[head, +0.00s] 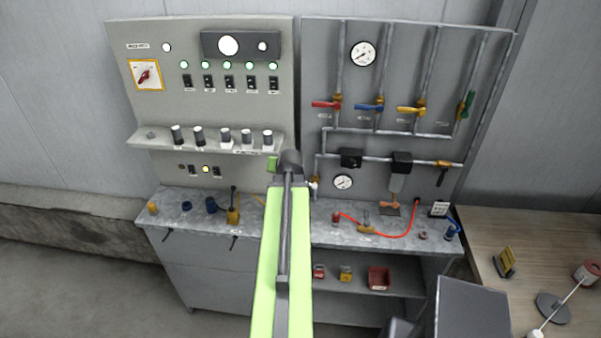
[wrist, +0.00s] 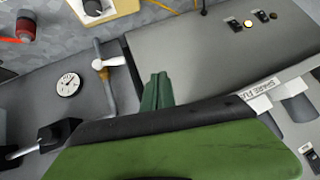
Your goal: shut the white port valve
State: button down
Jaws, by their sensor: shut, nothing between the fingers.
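The white port valve has a short white lever (wrist: 110,62) on a grey pipe with a brass-coloured fitting, in the wrist view. The lever looks roughly crosswise to the pipe there. In the head view the valve (head: 314,184) is a small pale shape just right of my arm, below the pipework, and partly hard to make out. My gripper's green fingers (wrist: 157,90) are together and empty, to the right of the lever in the wrist view and apart from it. In the head view my gripper (head: 273,164) is mostly hidden behind my arm's end.
A round gauge (head: 343,182) sits close to the valve. A black box (head: 351,158) is on the pipe above. Red, blue, yellow and green levers are higher on the panel. The workbench (head: 330,237) below holds a red hose (head: 385,234) and small fittings. A control panel (head: 210,110) stands left.

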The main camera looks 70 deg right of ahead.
jog(key=s+d+r+m+g, duration=0.1)
jog(key=s+d+m, duration=0.15)
jog(key=s, duration=0.65)
jog(key=w+d+f+n+b, duration=0.1)
jog(key=w+d+f+b, duration=0.3)
jog(key=d+f+b, duration=0.3)
notch_tip(320, 180, down, 4)
jog(key=b, duration=0.3)
jog(key=shift+w, duration=0.15)
jog(key=shift+a+b, duration=0.1)
jog(key=shift+b, duration=0.2)
jog(key=shift+w+a+f+b, duration=0.15)
jog(key=shift+w+f+b, duration=0.4)
jog(key=shift+b, duration=0.05)
